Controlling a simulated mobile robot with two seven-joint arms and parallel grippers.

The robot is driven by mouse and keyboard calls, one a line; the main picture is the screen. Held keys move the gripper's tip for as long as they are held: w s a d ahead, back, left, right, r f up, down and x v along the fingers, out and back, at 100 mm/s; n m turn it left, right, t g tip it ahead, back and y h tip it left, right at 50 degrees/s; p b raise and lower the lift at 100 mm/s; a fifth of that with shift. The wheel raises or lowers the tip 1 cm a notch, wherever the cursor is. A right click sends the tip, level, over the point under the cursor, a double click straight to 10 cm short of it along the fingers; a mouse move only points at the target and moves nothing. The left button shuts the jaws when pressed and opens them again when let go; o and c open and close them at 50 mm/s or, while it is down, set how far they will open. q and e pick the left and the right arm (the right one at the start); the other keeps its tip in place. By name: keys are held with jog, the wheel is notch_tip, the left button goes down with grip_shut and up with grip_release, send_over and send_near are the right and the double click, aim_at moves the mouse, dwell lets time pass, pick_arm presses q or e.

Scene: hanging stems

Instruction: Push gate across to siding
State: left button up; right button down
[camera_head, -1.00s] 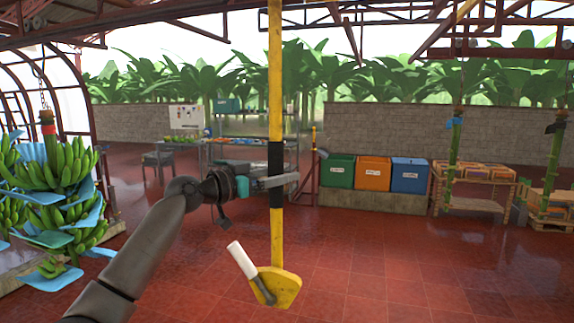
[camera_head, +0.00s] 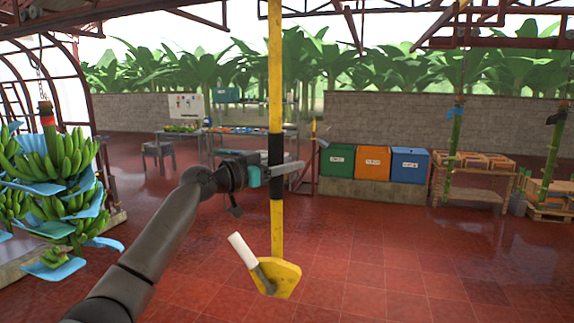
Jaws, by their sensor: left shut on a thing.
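The gate shows as a hanging yellow bar (camera_head: 276,90) with a black grip band (camera_head: 276,148) at its middle. A yellow plate (camera_head: 283,280) with a white handle (camera_head: 242,249) is at its lower end, above the red floor. My left gripper (camera_head: 288,171) is shut on the bar at the black band, and its arm comes in from the lower left. The bar hangs about upright. Its top end is cut off by the picture edge. No siding can be made out for certain. My right gripper is not in view.
A banana bunch (camera_head: 60,165) with blue sheets hangs at the left. Green (camera_head: 336,160), orange (camera_head: 373,162) and blue (camera_head: 409,166) bins stand behind, right of the bar. Green stems (camera_head: 453,150) hang at the right by a crate table (camera_head: 473,168). The red floor ahead is open.

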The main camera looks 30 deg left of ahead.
pick_arm(q)
grip_shut()
dwell(0.8)
